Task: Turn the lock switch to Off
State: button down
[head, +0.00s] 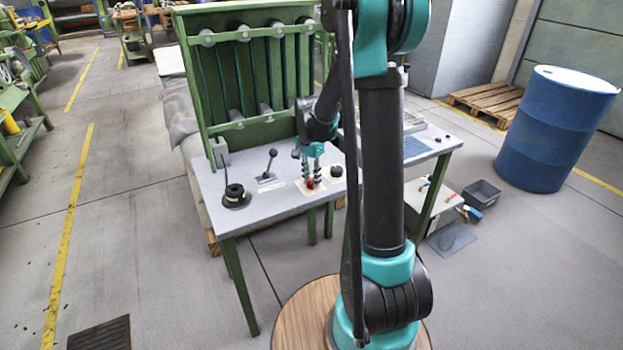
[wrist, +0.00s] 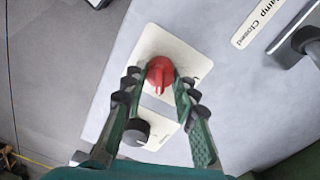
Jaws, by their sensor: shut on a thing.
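The lock switch (wrist: 160,72) is a red rotary knob on a cream label plate (wrist: 185,55); its ridge runs roughly up and down in the wrist view. In the head view, the red knob (head: 310,184) sits near the front edge of the grey tabletop. My gripper (head: 312,174) points down at it from above. In the wrist view, the two green fingers with black pads (wrist: 160,80) are on either side of the knob, shut on it. The plate's lettering is mostly cut off or hidden, so I cannot read the switch position.
A black knob (wrist: 135,132) lies close beside the red one. A black lever (head: 268,163) stands to its left, by a "Clamp Closed" label (wrist: 262,22). A round black fixture (head: 235,196) is farther left. A green frame (head: 250,80) rises behind the tabletop (head: 275,205).

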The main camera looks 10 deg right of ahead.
jog(key=c, duration=1.2)
grip_release()
jog(key=r, duration=1.2)
jog(key=shift+w+a, duration=0.2)
jog(key=shift+w, duration=0.05)
jog(key=s+d+f+n+t, duration=0.1)
jog(key=s+f+n, duration=0.2)
jog(key=s, duration=0.4)
jog(key=s+d+f+n+t, duration=0.2)
jog(key=s+f+n, duration=0.2)
jog(key=s, duration=0.4)
jog(key=s+d+f+n+t, duration=0.1)
jog(key=s+f+n, duration=0.2)
jog(key=s, duration=0.5)
jog(key=shift+d+f+n+t, duration=0.2)
jog(key=shift+f+n+t, duration=0.1)
jog(key=shift+f+n, duration=0.15)
